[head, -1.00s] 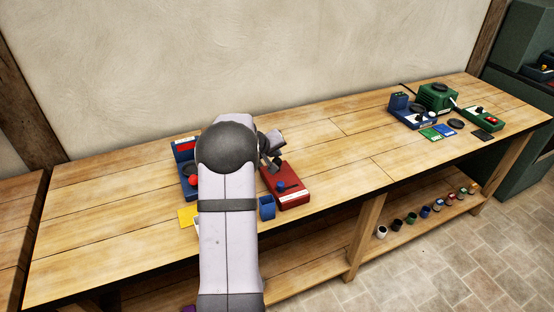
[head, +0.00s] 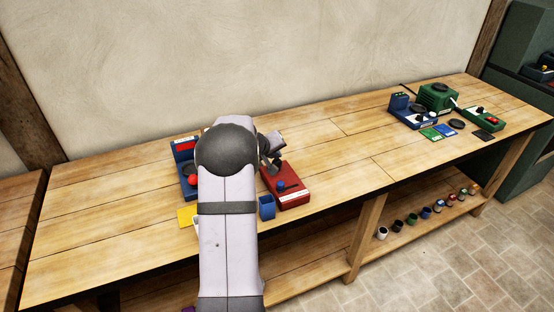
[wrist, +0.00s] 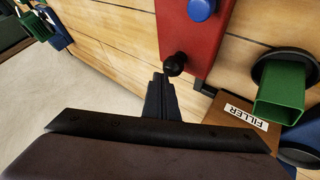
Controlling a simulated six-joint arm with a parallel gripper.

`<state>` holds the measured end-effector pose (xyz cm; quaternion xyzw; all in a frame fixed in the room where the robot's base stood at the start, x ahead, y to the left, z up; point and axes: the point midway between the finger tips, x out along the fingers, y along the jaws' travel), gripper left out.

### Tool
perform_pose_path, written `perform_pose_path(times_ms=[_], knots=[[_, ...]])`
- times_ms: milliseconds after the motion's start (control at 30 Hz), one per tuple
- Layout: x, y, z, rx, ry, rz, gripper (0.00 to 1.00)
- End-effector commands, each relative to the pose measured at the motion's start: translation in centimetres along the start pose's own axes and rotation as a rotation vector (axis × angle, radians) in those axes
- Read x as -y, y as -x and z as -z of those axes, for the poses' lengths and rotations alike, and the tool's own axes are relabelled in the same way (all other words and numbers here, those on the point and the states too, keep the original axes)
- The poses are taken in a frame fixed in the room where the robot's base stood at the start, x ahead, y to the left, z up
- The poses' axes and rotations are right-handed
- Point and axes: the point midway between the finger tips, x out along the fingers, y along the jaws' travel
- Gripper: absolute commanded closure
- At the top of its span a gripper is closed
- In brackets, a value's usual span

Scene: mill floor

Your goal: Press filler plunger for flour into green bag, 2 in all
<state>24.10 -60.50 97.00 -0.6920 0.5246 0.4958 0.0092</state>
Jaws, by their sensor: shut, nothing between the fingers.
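In the wrist view, my gripper (wrist: 160,82) is shut and empty. Its tips are close to a black ball knob (wrist: 174,64) at the near end of a red box (wrist: 190,28); I cannot tell whether they touch it. The red box also carries a blue knob (wrist: 201,8). Right of my gripper is a brown block with a FILLER label (wrist: 246,117). Beside it, an open square green sleeve (wrist: 281,92), perhaps the green bag, stands by a black round part (wrist: 272,62). I cannot make out the plunger for certain. In the head view, my arm hides the filler.
In the head view, a blue device (head: 184,150) with a red knob, a yellow card (head: 187,216) and a blue cup (head: 267,207) are around my arm. A green machine (head: 437,97) is at the far right. The middle of the bench is clear.

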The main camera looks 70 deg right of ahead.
Motion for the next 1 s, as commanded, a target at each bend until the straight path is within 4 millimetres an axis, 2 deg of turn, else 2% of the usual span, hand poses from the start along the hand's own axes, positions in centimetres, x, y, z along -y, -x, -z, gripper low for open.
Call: perform_pose_path(times_ms=[1000], knots=[[0.55,-0.69,-0.68,0.005,0.0,0.002,1.0]])
